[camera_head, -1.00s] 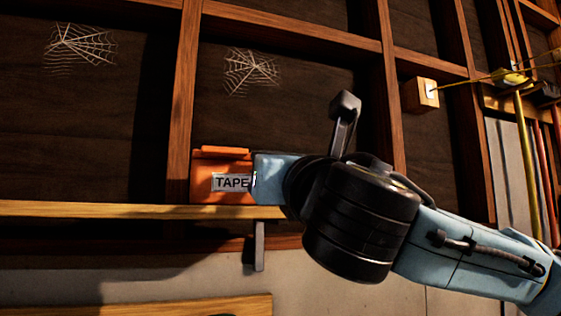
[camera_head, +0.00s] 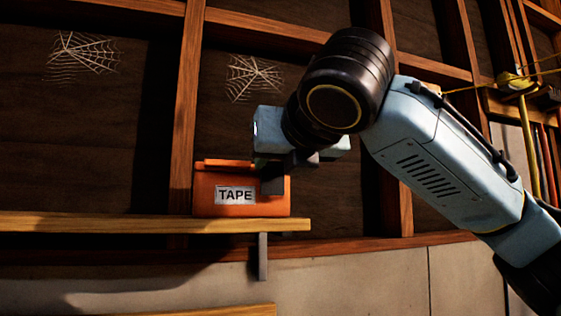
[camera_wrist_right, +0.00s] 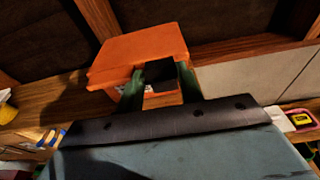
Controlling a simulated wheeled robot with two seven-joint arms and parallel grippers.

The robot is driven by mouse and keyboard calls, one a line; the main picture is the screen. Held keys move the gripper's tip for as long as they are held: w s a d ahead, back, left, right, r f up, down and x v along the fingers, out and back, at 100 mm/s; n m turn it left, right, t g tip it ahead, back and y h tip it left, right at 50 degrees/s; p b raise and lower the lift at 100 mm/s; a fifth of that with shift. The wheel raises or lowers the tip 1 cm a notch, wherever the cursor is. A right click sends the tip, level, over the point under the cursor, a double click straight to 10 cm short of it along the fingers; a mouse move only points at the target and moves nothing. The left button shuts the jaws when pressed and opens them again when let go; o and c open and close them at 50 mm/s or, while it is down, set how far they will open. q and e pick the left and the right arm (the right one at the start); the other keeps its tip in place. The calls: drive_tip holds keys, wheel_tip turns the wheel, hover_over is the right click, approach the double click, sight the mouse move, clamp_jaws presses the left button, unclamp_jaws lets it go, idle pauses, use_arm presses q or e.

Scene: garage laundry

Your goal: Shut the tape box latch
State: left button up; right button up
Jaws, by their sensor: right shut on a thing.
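The orange tape box (camera_head: 210,200) sits on a wooden shelf, with a white TAPE label (camera_head: 235,195) on its front. Its lid looks down. The fingers hide part of the latch. My left gripper is not in view.
The shelf board (camera_head: 100,222) is clear left of the box, and a bracket (camera_head: 263,255) hangs below it. Wall studs (camera_head: 186,110) stand behind. In the right wrist view, a tray with a yellow item (camera_wrist_right: 300,119) is at the far right.

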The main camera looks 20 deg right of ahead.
drive_tip(key=shift+w, duration=0.1)
idle(0.4)
drive_tip(key=o, duration=0.8)
drive_tip(key=shift+o, duration=1)
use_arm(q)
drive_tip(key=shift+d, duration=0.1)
use_arm(e)
drive_tip(key=shift+d, duration=0.15)
